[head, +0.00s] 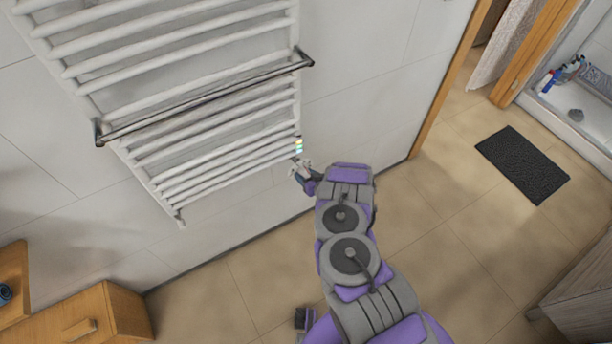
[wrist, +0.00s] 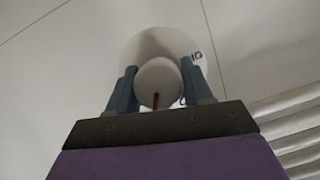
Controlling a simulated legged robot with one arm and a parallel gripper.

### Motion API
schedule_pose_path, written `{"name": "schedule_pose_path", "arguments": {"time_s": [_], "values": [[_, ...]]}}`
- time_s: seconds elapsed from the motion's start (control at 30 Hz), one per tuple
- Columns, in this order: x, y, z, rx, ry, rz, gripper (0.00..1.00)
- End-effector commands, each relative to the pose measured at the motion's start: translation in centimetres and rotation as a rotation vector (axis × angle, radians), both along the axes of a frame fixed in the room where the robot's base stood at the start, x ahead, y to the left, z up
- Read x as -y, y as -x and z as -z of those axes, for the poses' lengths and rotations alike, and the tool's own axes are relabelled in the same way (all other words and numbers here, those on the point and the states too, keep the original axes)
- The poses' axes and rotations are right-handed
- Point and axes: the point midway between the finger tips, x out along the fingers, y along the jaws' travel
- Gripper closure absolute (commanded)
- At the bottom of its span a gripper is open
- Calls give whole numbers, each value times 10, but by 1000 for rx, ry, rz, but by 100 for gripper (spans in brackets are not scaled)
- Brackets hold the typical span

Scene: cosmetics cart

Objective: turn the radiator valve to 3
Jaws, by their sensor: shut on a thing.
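The radiator valve (wrist: 159,82) is a white rounded knob with a red mark on its front, in the middle of the wrist view. Behind it is a larger white round part with a dark marking at its upper right, too small to read for sure. My gripper (wrist: 158,90) is shut on the valve, one grey finger on each side. In the head view my gripper (head: 301,170) is at the lower right corner of the white towel radiator (head: 215,107). The valve is too small and too covered to make out there. Which number the red mark faces cannot be told.
A dark metal towel bar (head: 205,98) crosses the radiator above my gripper. Coloured patches (head: 298,146) sit on its lower right edge. A wooden cabinet (head: 85,312) stands at lower left. A dark mat (head: 522,163) lies on the tiled floor at right, with bare floor around it.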

Motion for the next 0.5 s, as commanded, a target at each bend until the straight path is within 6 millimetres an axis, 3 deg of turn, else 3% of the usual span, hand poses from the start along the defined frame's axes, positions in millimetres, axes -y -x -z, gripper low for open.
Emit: {"name": "schedule_pose_path", "arguments": {"time_s": [0.5], "values": [[2, 1, 0, 61, 95, 5, 80]]}}
